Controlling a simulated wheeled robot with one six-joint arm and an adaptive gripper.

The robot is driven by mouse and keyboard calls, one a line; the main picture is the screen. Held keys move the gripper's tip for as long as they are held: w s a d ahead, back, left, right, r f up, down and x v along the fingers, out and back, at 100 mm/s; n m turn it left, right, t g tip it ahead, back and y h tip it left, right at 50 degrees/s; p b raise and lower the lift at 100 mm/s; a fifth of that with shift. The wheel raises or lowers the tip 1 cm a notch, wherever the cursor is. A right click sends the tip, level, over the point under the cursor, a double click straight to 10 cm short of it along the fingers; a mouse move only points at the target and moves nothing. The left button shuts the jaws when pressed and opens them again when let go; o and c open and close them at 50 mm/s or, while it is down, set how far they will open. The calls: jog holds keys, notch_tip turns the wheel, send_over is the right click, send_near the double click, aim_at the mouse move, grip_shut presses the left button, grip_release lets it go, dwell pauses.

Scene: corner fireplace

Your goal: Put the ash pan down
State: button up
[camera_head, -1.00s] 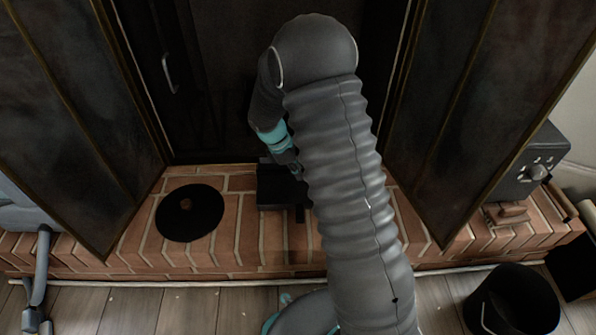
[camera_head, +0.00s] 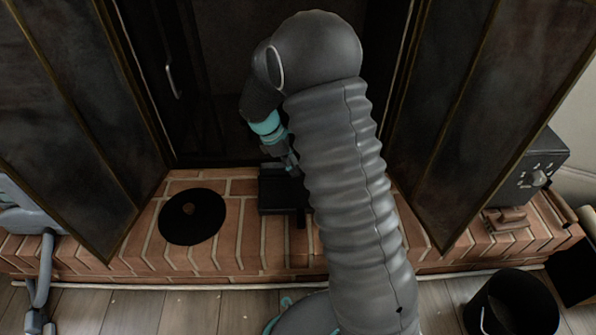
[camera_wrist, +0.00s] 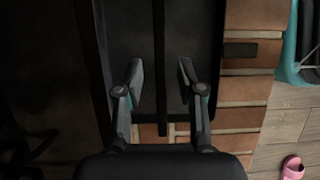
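The ash pan (camera_head: 272,201) is a black, shallow tray resting on the brick hearth, in front of the dark fireplace opening. In the wrist view the pan (camera_wrist: 188,35) fills the upper middle, and its dark bar-like handle (camera_wrist: 159,95) runs down between my fingers. My gripper (camera_wrist: 162,82) is open, with a visible gap on each side of the handle. In the head view my gripper (camera_head: 290,165) is just above the pan, and my arm hides the pan's right side.
A black round disc (camera_head: 192,232) lies on the hearth to the left. Tall dark door panels (camera_head: 55,110) flank the opening. A dark box with a knob (camera_head: 530,180) stands at right. A black bucket (camera_head: 513,305) is on the floor at right, and a pink slipper (camera_wrist: 292,168) is on the floor.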

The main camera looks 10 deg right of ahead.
jog(key=s+p+v, duration=0.1)
jog(key=v, duration=0.5)
jog(key=s+d+r+m+t+y, duration=0.1)
jog(key=s+d+r+m, duration=0.1)
jog(key=s+r+m, duration=0.35)
jog(key=s+d+r+m+t+y, duration=0.1)
jog(key=s+r+m+t, duration=0.1)
jog(key=s+r, duration=0.6)
jog(key=s+r+m+t+y, duration=0.1)
jog(key=s+r+m, duration=0.2)
jog(key=s, duration=0.4)
jog(key=s+d+r+m+t+y, duration=0.1)
jog(key=s+r+m+t, duration=0.1)
jog(key=s+m, duration=0.3)
jog(key=s+r, duration=0.1)
jog(key=s, duration=0.2)
jog(key=shift+t, duration=0.3)
jog(key=shift+d+r, duration=0.1)
jog(key=shift+r, duration=0.05)
notch_tip(320, 180, up, 7)
jog(key=p, duration=0.6)
jog(key=shift+p, duration=0.4)
